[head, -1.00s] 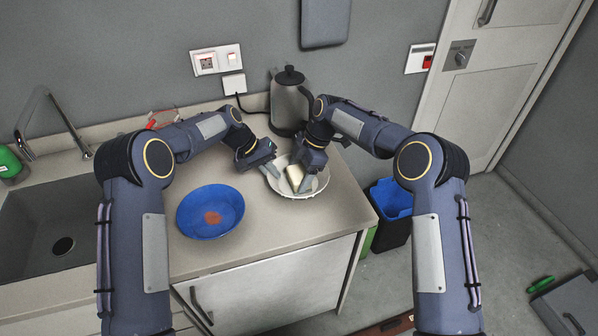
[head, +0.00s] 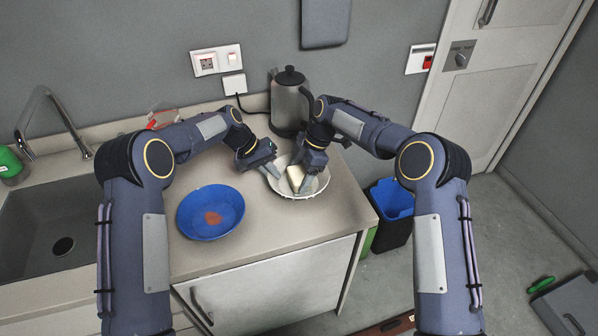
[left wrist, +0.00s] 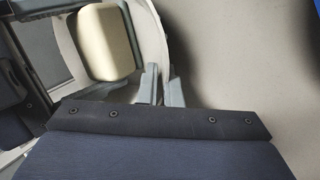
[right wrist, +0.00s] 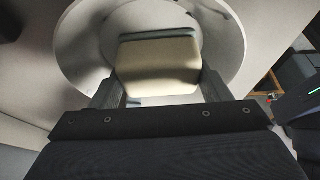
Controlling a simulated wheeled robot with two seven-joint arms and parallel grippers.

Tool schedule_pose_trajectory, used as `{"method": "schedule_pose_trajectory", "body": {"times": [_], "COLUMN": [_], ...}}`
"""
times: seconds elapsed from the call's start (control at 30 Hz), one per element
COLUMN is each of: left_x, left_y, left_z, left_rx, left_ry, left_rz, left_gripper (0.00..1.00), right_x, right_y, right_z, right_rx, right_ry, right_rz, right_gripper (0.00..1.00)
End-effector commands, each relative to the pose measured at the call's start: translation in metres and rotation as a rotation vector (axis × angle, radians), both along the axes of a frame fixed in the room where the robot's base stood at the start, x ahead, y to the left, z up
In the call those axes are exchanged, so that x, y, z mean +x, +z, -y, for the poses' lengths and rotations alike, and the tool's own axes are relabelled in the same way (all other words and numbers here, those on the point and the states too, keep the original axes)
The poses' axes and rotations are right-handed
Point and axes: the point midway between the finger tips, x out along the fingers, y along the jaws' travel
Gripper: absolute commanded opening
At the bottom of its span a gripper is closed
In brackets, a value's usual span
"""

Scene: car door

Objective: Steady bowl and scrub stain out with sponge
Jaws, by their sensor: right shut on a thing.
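A white bowl (head: 309,194) sits on the counter near its right end. A cream sponge (head: 296,178) with a grey-green layer is inside it. My right gripper (head: 303,184) is shut on the sponge, which fills the space between its fingers in the right wrist view (right wrist: 160,62). My left gripper (head: 273,170) is at the bowl's left rim. In the left wrist view its fingers (left wrist: 160,88) are close together with the rim running between them; whether they press on it is unclear. Small dark marks show on the bowl's inner wall; the surface under the sponge is hidden.
A blue bowl (head: 200,224) with a reddish-brown stain stands on the counter to the left. A kettle (head: 288,100) stands behind the white bowl. The sink (head: 40,225) is at far left. A blue-lined bin (head: 392,198) is on the floor beside the counter.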

Motion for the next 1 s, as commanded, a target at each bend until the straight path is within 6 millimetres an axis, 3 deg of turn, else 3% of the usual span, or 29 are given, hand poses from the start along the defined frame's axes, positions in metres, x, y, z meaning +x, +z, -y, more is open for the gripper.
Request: {"method": "schedule_pose_trajectory", "body": {"times": [1.0], "left_x": [0.0], "left_y": [-0.001], "left_z": [0.0], "left_rx": [0.001], "left_ry": [0.001], "left_rz": [0.0], "left_gripper": [0.0], "right_x": [0.001], "right_y": [0.08], "right_z": [0.0], "right_rx": [0.001], "right_ry": [0.0], "right_rz": [0.002], "right_gripper": [0.52]}}
